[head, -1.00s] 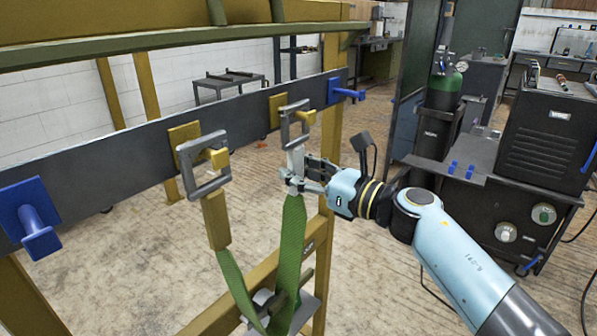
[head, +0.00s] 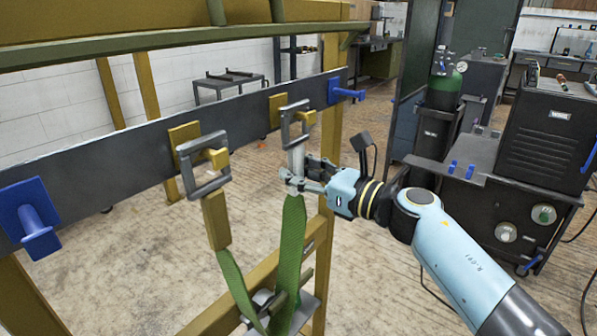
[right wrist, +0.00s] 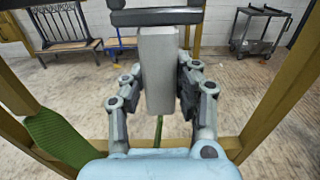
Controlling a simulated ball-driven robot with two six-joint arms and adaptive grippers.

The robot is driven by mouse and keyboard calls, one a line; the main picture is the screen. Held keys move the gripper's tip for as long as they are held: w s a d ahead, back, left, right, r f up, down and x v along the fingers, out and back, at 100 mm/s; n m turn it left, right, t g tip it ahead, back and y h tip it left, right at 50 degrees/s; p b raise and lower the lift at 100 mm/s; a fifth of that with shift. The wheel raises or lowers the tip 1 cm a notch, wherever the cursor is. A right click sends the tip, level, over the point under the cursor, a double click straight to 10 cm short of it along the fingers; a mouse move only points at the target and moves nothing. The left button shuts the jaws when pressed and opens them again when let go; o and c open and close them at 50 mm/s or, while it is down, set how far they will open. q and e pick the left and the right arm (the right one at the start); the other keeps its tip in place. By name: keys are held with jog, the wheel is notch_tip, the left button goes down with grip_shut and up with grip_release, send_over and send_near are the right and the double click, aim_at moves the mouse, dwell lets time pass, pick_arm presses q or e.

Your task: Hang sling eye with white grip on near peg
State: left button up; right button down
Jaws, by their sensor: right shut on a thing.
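The sling eye with the white grip (head: 297,160) is a grey metal frame (head: 285,128) at the farther yellow peg (head: 308,117). The peg's tip shows at the frame's opening; I cannot tell whether the frame rests on it. My right gripper (head: 292,178) is shut on the white grip, which stands upright between the fingers in the right wrist view (right wrist: 158,75). The green strap (head: 290,240) hangs below. The other eye (head: 203,190), with a yellow grip (head: 215,220), hangs around the nearer yellow peg (head: 218,158). My left gripper is out of view.
A dark rail (head: 110,165) carries the pegs, with a blue peg at the left (head: 38,235) and another at the right (head: 348,94). A yellow post (head: 328,200) stands close behind my right gripper. A dark cabinet (head: 545,130) stands at the right.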

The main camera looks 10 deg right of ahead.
jog(key=shift+r, duration=0.25)
jog(key=shift+r+p, duration=0.6)
jog(key=shift+p, duration=0.05)
jog(key=shift+v, duration=3.5)
jog(key=shift+b+v, duration=0.4)
jog(key=shift+v, duration=2.05)
